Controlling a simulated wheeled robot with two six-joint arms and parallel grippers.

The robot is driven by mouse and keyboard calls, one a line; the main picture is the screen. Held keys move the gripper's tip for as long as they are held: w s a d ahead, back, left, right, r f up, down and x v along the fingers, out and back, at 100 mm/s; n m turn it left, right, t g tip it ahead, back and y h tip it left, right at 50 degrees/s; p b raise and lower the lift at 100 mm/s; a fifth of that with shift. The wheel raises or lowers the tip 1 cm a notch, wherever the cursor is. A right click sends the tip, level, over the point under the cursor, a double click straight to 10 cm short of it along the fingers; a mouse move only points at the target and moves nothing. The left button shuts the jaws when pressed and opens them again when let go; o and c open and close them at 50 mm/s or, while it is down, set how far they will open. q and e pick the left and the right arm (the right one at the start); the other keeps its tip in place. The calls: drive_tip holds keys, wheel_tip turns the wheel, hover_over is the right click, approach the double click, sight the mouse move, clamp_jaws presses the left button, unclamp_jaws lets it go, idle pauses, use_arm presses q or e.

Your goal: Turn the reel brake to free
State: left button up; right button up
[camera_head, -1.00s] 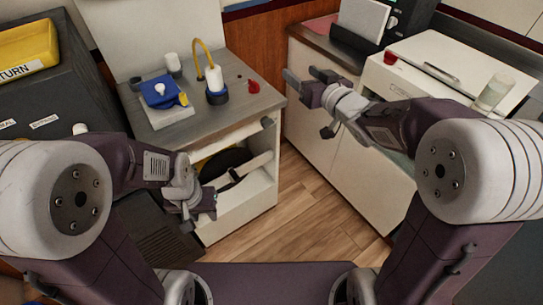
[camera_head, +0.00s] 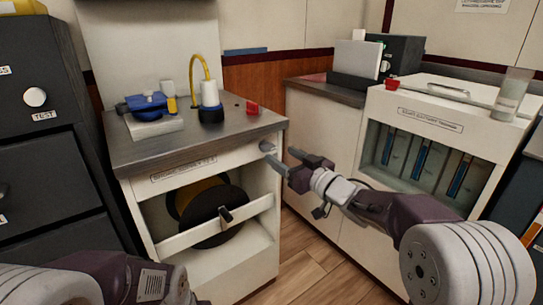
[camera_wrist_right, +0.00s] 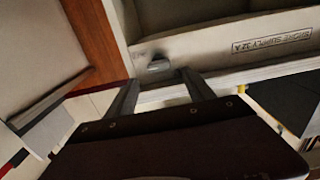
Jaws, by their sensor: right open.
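A cabinet (camera_head: 262,250) holds a black cable reel (camera_head: 218,200) with yellow cable behind a white crossbar. A small grey lever or knob (camera_head: 267,146), likely the reel brake, sits at the cabinet's upper right front corner. It also shows as a grey metal piece (camera_wrist_right: 158,65) in the right wrist view, beside the label "SHORE SUPPLY 32 A". Its setting is not readable. My right gripper (camera_head: 284,161) is open and empty, close in front of the lever. In the wrist view the lever lies between the fingertips (camera_wrist_right: 160,78), apparently ahead of them.
On the cabinet top stand a blue device (camera_head: 149,104), a white plug with yellow cable (camera_head: 210,98) and a red piece (camera_head: 252,108). A white counter (camera_head: 320,140) stands close behind my right gripper. A white unit with blue tubes (camera_head: 430,120) is at right.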

sight(270, 148)
drive_tip(key=x, duration=0.2)
drive_tip(key=b+x, duration=0.1)
drive_tip(key=x, duration=0.2)
drive_tip(key=shift+f, duration=0.2)
drive_tip(key=shift+w+a+r, duration=0.15)
drive_tip(key=shift+w+a, duration=0.2)
drive_tip(key=shift+w, duration=0.15)
clamp_jaws()
